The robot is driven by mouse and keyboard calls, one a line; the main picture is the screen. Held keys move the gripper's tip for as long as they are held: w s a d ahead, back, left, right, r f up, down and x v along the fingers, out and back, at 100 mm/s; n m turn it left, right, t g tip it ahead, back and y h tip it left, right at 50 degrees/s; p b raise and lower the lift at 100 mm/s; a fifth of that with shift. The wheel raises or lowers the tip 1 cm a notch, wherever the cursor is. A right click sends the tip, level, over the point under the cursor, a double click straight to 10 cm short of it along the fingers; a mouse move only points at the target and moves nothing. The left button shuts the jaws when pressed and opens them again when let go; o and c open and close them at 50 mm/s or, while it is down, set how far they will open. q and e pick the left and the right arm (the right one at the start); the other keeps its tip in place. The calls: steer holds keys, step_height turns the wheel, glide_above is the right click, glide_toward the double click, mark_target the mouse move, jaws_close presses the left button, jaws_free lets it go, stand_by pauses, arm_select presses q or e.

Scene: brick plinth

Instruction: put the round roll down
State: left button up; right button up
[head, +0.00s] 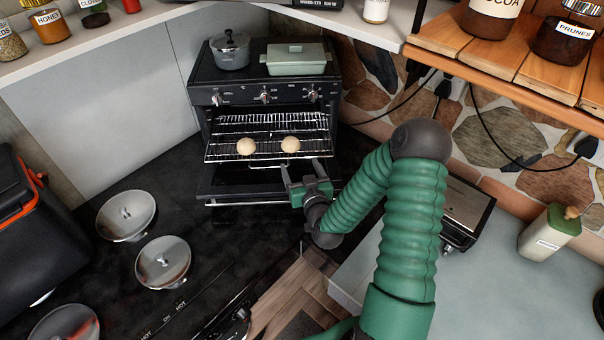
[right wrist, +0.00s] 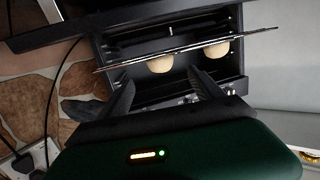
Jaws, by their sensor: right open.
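Two pale round rolls, a left roll (head: 246,146) and a right roll (head: 290,145), sit apart on a wire oven rack (head: 225,157) in the head view. The rack sticks out of the black oven (head: 215,98). My right gripper (head: 306,180) is open and empty, just in front of the rack and below the right roll in the picture. In the right wrist view, the open fingers (right wrist: 165,90) point toward the rack, and both rolls, one near the middle (right wrist: 160,63) and one to the right (right wrist: 217,51), show beyond them. My left gripper is not in view.
A grey pot (head: 230,52) and a pale green lidded dish (head: 296,60) stand on the oven. Metal lids (head: 163,262) lie on the dark surface at left. A wooden shelf (head: 500,62) with jars overhangs at upper right, and a grill (head: 468,208) stands below it.

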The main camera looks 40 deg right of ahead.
steer(key=shift+s+a+r, duration=0.1)
steer(key=shift+s+a, duration=0.3)
steer(key=shift+s, duration=0.2)
steer(key=shift+s+a, duration=0.15)
steer(key=shift+a, duration=0.2)
steer(key=s+a+f+n+g+y, duration=0.1)
steer(key=a+f+n+g+y, duration=0.15)
steer(key=a, duration=0.55)
steer(key=s+a+f+n+g+y, duration=0.1)
steer(key=a+f+n+g+y, duration=0.2)
steer(key=a, duration=0.5)
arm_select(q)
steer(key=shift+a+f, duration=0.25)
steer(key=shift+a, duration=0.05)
arm_select(e)
steer(key=s+a+r+g+y, duration=0.2)
steer(key=s+a+g, duration=0.4)
steer(key=s, duration=0.6)
steer(key=shift+a+r, duration=0.8)
steer(key=shift+a, duration=0.25)
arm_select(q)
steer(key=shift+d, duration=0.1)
